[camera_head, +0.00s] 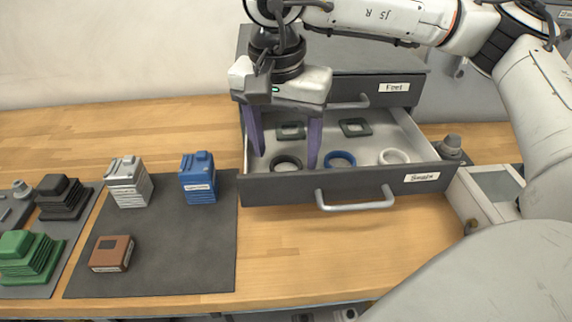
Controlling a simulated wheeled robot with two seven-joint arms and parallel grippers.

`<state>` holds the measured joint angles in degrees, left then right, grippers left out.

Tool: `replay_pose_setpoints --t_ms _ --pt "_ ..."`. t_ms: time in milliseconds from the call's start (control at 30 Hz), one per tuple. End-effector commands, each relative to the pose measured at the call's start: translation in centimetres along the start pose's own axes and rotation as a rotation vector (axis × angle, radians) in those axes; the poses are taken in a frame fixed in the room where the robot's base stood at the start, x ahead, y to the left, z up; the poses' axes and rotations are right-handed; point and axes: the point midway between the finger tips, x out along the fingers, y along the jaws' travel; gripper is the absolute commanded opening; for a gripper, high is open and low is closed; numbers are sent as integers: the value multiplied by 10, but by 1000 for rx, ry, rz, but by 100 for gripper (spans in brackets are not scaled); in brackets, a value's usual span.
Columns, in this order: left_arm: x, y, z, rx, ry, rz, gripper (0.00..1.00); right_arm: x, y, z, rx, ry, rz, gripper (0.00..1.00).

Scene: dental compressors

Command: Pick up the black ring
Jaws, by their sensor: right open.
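The black ring (287,162) lies flat in the open lower drawer (345,184), near its left front corner. My right gripper (286,162) is above the drawer, pointing down, with its two purple fingers apart. In the picture the fingers stand to the left and right of the black ring; whether they are down at its height I cannot tell. The gripper holds nothing. A blue ring (341,159) and a white ring (393,156) lie to the right of the black ring in the same drawer. My left gripper is not in view.
Two dark square frames, one of them a left frame (291,130), lie at the drawer's back. The closed upper drawer (380,98) is behind. A dark mat (150,265) at left bears grey, blue and brown blocks. Bare wooden table (320,250) lies in front of the drawer.

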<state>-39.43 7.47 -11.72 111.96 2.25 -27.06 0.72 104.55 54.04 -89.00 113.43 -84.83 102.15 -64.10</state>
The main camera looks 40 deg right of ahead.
Motion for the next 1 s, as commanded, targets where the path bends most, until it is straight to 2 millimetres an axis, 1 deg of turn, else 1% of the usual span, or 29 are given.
replay_pose_setpoints --t_ms 33,100,200,433,667,700,900,1000 --pt "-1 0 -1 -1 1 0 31 8 0 0 1 -1 4 64" --pt "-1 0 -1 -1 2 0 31 16 0 0 1 -1 3 64" --pt "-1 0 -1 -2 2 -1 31 23 0 0 1 -1 0 64" --pt "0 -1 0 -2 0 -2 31 24 0 0 1 -1 0 64" --pt "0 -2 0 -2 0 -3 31 24 0 0 1 -1 0 25" --pt "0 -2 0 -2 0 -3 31 24 0 0 1 -1 0 23" --pt "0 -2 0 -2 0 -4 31 23 0 0 1 -1 -1 23" --pt "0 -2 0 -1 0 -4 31 18 -1 -1 2 0 -2 23"
